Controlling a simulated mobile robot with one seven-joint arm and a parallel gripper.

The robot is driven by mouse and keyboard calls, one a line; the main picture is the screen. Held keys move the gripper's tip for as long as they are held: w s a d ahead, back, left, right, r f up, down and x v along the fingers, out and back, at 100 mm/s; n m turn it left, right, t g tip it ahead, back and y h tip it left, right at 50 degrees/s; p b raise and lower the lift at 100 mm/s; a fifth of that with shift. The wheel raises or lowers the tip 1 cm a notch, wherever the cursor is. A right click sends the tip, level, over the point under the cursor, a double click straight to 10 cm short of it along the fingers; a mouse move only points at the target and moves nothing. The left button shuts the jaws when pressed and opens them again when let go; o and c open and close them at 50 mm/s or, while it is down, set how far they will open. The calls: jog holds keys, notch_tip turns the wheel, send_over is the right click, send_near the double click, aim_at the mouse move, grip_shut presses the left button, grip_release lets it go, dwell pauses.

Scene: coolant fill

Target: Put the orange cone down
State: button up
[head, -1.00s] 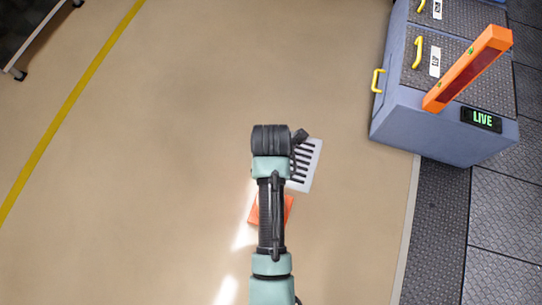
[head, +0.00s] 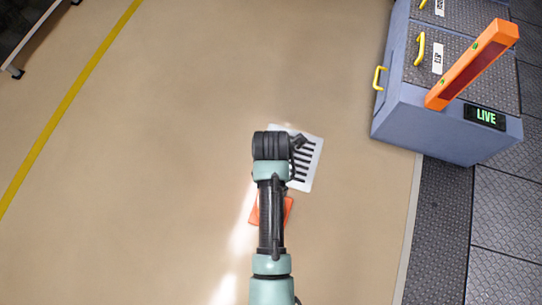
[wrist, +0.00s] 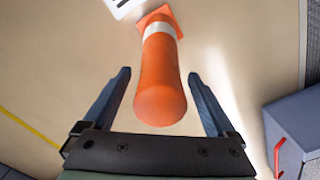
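The orange cone (wrist: 160,85) with a white band shows in the wrist view, its rounded tip towards the camera and its square base on the floor. It looks upright. My gripper (wrist: 159,73) is open, with one finger on each side of the cone and a visible gap to both. In the head view only parts of the cone's orange base (head: 287,209) show beside my arm; the rest is hidden under it. My gripper is hidden there too.
A white slotted floor grate (head: 308,160) lies close by the cone. A blue-grey cabinet (head: 425,125) with yellow handles, an orange bar (head: 472,65) and a "LIVE" sign (head: 485,117) stands at right. A yellow line (head: 75,90) crosses the clear floor at left.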

notch_tip(320, 180, up, 12)
jog(key=p, duration=0.5)
jog(key=shift+r+p, duration=0.2)
jog(key=shift+p, duration=0.15)
jog(key=shift+w, duration=0.1)
